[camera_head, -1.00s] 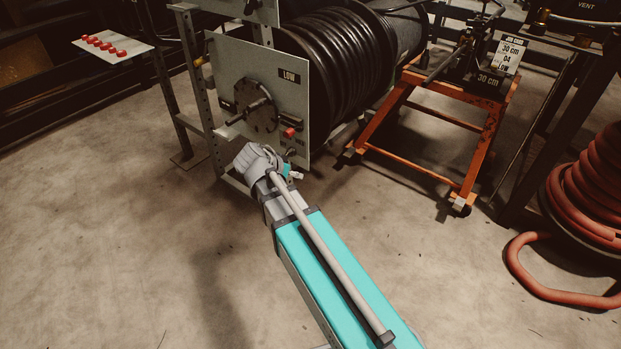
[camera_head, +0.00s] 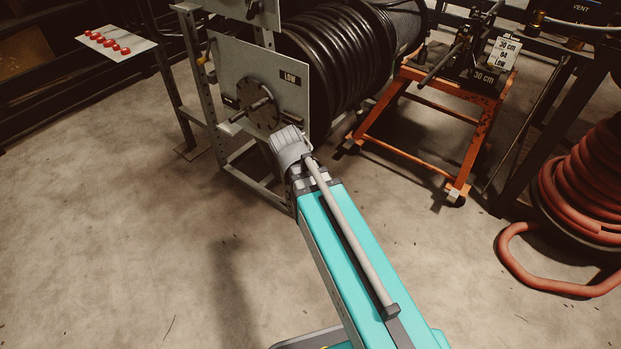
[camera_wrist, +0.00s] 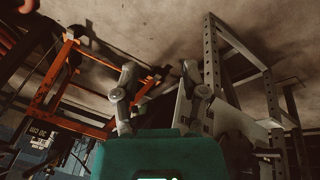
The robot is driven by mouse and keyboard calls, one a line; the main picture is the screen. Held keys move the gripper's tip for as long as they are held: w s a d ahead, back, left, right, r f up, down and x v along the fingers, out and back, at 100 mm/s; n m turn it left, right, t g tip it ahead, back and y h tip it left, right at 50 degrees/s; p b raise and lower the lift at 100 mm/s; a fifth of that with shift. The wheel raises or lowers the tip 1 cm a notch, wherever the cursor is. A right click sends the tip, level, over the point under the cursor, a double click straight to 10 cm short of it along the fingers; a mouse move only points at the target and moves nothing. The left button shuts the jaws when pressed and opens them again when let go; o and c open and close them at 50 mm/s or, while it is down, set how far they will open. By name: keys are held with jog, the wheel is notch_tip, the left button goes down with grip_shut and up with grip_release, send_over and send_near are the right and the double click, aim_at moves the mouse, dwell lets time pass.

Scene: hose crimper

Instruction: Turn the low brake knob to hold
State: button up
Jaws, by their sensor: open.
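The LOW panel (camera_head: 292,100) is a grey upright plate in front of the black hose reel in the head view. It bears a dark round dial (camera_head: 246,92) with a handle bar across it. The panel's lower right corner is hidden behind my arm's wrist, so a brake knob there cannot be seen now. In the head view my fingers are hidden too. In the wrist view my gripper (camera_wrist: 159,77) has its two fingers spread apart with nothing between them. The panel's edge (camera_wrist: 183,110) shows behind the right finger there, with the scene upside down.
A black hose reel (camera_head: 335,55) stands behind the panel on a grey perforated frame (camera_head: 202,82). An orange cart (camera_head: 470,145) stands to the right, and a red hose coil (camera_head: 590,180) is further right. A white plate with red buttons (camera_head: 116,44) is at left. The front floor is clear.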

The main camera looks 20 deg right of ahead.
jog(key=s+r+n+y+p, duration=0.1)
jog(key=s, duration=0.1)
jog(key=s+r+n+g+y+p, duration=0.1)
jog(key=s+r+p, duration=0.1)
jog(key=shift+a+n+y, duration=0.1)
jog(key=shift+n+y, duration=0.2)
jog(key=shift+n, duration=0.1)
dwell(0.4)
notch_tip(320, 180, up, 28)
jog(key=s+n+p, duration=0.1)
jog(key=p, duration=2.7)
jog(key=shift+f+y, duration=0.2)
jog(key=shift+y, duration=0.2)
jog(key=shift+s, duration=0.1)
